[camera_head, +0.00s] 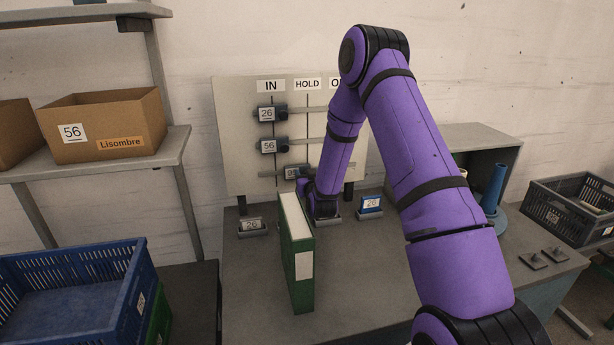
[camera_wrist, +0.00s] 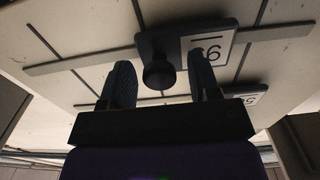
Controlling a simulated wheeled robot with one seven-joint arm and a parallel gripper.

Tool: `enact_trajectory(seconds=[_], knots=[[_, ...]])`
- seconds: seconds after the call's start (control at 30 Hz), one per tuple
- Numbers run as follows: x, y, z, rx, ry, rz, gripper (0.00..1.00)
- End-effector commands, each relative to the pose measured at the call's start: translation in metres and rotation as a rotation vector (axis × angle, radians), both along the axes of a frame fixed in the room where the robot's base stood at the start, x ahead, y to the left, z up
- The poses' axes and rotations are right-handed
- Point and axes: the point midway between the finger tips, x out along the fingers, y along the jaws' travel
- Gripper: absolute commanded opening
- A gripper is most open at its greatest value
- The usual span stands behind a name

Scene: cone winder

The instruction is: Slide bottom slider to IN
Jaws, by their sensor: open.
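The bottom slider (camera_head: 292,172) is on the lowest rail of the pale board (camera_head: 235,140), its knob near the HOLD line; my arm partly hides it. In the wrist view its dark plate with a white number label (camera_wrist: 210,50) and round knob (camera_wrist: 158,72) show close up. My gripper (camera_wrist: 163,78) is open, with one finger on each side of the knob and visible gaps between. In the head view my gripper (camera_head: 305,187) is low at the board, mostly hidden by my wrist. The IN label (camera_head: 271,86) is left of the HOLD label (camera_head: 307,84).
The upper slider (camera_head: 267,114) and the middle slider (camera_head: 268,146) are at IN. Small label holders (camera_head: 251,225) sit below the board. A blue crate (camera_head: 75,290) is at left.

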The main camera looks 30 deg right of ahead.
Motion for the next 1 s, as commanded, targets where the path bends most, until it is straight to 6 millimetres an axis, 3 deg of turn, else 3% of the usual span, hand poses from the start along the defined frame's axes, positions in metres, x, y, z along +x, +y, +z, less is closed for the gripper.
enact_trajectory(seconds=[0.6, 1.0], knots=[[-0.091, 0.027, 0.000, 0.000, 0.001, 0.000, 0.56], [-0.101, 0.029, 0.000, 0.000, -0.001, 0.000, 0.56]])
